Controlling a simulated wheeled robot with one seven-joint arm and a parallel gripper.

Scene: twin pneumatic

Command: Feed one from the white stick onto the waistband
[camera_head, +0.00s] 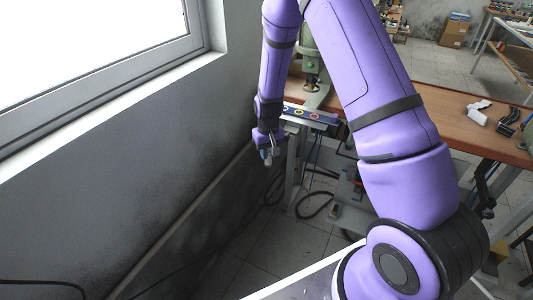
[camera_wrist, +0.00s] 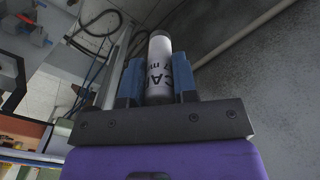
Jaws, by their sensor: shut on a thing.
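My gripper (camera_head: 268,157) hangs beside the table's near left corner, close to the grey wall. In the wrist view its two blue fingers (camera_wrist: 157,62) are shut on a white stick (camera_wrist: 159,50), a cylinder with dark lettering and a dark rim at its far end. The stick lies along the fingers and sticks out a little past their tips. In the head view the stick is too small to make out clearly. I cannot make out a waistband in either view.
A dark strip with coloured rings (camera_head: 310,115) lies along the wooden table's (camera_head: 440,115) near left edge. A green machine (camera_head: 313,66) stands on the table behind it. White and black items (camera_head: 478,112) lie at the right. The wall and window close off the left.

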